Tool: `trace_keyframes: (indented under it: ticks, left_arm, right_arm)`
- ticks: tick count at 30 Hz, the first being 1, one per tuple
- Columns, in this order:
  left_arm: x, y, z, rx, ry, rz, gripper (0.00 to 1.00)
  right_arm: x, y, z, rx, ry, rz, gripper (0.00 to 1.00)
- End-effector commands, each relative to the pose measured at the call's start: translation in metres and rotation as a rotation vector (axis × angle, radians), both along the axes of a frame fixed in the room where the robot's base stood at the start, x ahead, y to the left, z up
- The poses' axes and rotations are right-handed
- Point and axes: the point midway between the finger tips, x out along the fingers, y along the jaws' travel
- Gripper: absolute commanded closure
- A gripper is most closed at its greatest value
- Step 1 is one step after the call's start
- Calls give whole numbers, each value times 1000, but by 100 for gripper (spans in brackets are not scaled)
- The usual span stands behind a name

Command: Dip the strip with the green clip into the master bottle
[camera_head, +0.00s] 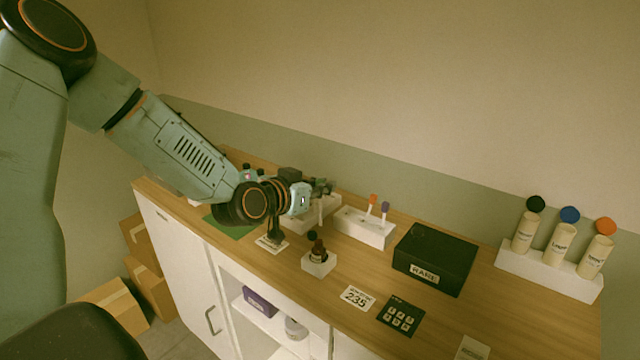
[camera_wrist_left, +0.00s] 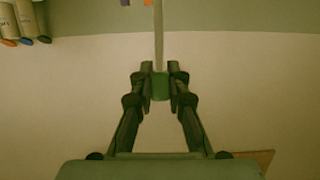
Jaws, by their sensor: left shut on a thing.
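My left gripper (camera_head: 322,187) is over the back of the counter in the head view. In the left wrist view its two fingers (camera_wrist_left: 159,78) are shut on the green clip (camera_wrist_left: 160,88). The pale strip (camera_wrist_left: 158,35) runs from the clip out past the fingertips. A small dark brown bottle (camera_head: 318,250) stands in a white block (camera_head: 319,265), in front of the gripper. A dark object (camera_head: 273,232) stands on a white card below my wrist. I cannot tell which is the master bottle. My right gripper is not in view.
A white holder (camera_head: 350,229) bears strips with orange and purple clips. A black box (camera_head: 434,259) stands right of it. A green mat (camera_head: 226,228) lies left, partly behind my arm. Cards lie along the front edge.

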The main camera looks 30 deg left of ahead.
Motion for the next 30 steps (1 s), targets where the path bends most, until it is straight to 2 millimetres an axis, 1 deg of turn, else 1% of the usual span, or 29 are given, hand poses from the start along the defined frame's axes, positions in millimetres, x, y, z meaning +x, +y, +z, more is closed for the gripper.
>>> trace_keyframes:
  ticks: [19, 23, 30]
  left_arm:
    - [2, 0, -37, 1, 1, -1, 97]
    - [2, 0, -40, 1, 1, 0, 97]
    - [2, 0, -40, 0, 0, 0, 97]
  right_arm:
    - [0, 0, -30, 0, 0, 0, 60]
    - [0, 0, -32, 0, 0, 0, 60]
    - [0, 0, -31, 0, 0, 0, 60]
